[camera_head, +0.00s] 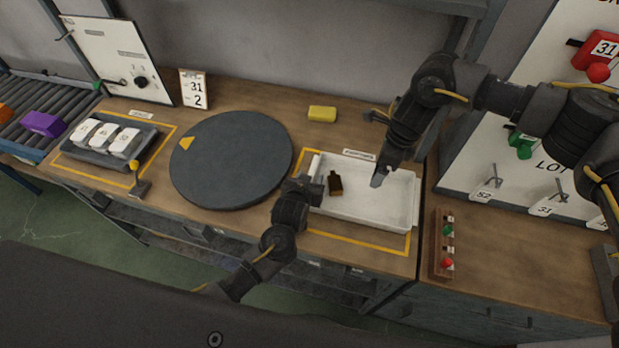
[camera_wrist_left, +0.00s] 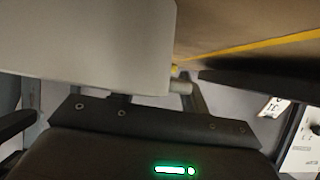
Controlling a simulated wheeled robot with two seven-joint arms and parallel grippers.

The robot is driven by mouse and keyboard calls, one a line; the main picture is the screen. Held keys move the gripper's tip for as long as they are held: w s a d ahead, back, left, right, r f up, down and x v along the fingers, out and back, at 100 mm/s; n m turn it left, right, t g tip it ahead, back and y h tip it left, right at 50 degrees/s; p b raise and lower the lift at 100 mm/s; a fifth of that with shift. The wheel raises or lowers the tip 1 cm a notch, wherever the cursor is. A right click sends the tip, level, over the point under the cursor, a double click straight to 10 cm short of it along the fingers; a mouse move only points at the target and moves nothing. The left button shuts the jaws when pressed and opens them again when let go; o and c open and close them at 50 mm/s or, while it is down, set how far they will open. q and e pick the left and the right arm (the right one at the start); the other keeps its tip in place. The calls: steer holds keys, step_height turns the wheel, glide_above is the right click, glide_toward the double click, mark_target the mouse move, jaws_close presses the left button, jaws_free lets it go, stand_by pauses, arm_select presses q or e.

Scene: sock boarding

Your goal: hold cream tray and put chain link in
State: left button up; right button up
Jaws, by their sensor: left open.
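The cream tray (camera_head: 395,216), a shallow whitish box, stands inside a yellow outline at the right end of the bench. A small dark brown piece (camera_head: 336,186) lies inside at its left; I cannot tell surely whether it is the chain link. My left gripper (camera_head: 314,190) is open at the tray's left side. Its fingers are partly hidden, and contact is unclear. In the left wrist view a broad pale surface (camera_wrist_left: 90,45), probably the tray's wall, fills the upper left. My right gripper (camera_head: 380,178) points down over the tray's middle; whether its fingers are apart is unclear.
A round dark turntable (camera_head: 230,165) with a yellow mark is left of the tray. A yellow block (camera_head: 322,114) lies behind. A grey tray (camera_head: 85,152) with white blocks is farther left. A wooden button strip (camera_head: 437,262) and a hook board (camera_head: 480,180) are at the right.

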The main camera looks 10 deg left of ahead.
arm_select(q)
steer(key=shift+w, duration=0.15)
steer(key=shift+c, duration=0.2)
jaws_close()
arm_select(e)
steer(key=shift+s+f, duration=0.15)
steer(key=shift+f, duration=0.1)
steer(key=m, duration=0.2)
steer(key=f+m, duration=0.1)
steer(key=m, duration=0.1)
steer(key=shift+s+f+m+t, duration=0.1)
steer(key=shift+f+m+t, duration=0.1)
steer(key=shift+m+t, duration=0.15)
steer(key=m, duration=0.3)
steer(key=shift+f+m+h, duration=0.25)
steer(key=shift+f+h, duration=0.1)
steer(key=shift+h, duration=0.05)
steer(key=m, duration=0.3)
steer(key=shift+m+t, duration=0.35)
steer(key=shift+m, duration=0.05)
glide_above(370, 197)
step_height(370, 197, down, 7)
steer(key=shift+r, duration=0.2)
